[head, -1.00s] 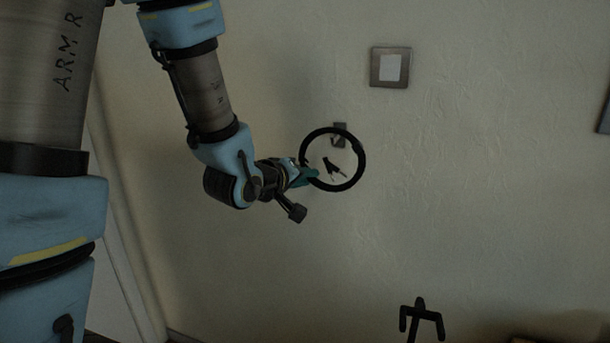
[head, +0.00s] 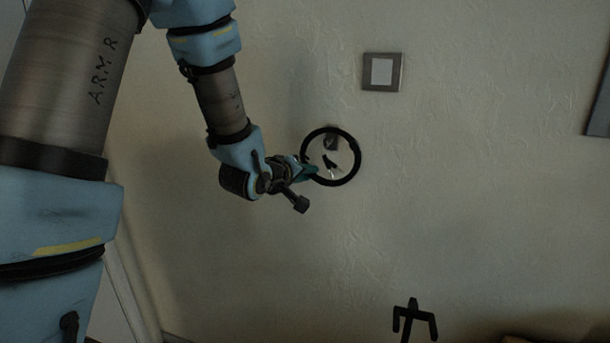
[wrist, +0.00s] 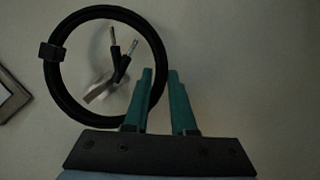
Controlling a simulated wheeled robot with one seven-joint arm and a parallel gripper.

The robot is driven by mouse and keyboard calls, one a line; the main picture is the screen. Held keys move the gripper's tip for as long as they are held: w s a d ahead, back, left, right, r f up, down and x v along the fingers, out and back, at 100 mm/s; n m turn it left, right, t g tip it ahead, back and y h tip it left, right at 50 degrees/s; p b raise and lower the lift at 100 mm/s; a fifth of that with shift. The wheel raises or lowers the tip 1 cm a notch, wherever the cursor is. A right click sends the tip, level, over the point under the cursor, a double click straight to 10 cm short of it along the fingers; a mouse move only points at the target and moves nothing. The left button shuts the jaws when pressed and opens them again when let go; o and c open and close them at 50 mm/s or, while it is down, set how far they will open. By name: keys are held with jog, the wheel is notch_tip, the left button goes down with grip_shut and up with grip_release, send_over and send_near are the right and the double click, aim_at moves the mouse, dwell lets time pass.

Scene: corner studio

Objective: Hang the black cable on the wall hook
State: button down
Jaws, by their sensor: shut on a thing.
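The black cable (head: 357,160) is a round coil with a tie band (wrist: 54,52) and two loose plug ends (head: 329,162) inside the ring. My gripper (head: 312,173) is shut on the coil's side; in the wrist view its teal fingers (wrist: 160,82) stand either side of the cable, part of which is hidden. The wall hook (head: 331,143) shows through the upper part of the ring in the head view, its plate partly behind the coil's top. In the wrist view the hook (wrist: 101,90) is pale, behind the ring. I cannot tell whether coil and hook touch.
A framed wall plate (head: 382,72) is above and right of the hook. A black pronged stand (head: 413,318) is at the bottom. A dark frame (head: 599,110) shows at the right edge. The wall around the coil is bare.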

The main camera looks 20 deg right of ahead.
jog(key=shift+w+d, duration=0.6)
jog(key=shift+w+d+f+b, duration=0.25)
jog(key=shift+f+b, duration=0.25)
jog(key=shift+f, duration=0.05)
jog(key=shift+w+d+f+b, duration=0.2)
jog(key=shift+w+f+b, duration=0.05)
jog(key=shift+f+b, duration=0.25)
jog(key=shift+f, duration=0.1)
jog(key=c, duration=0.7)
grip_release()
jog(key=shift+o, duration=0.2)
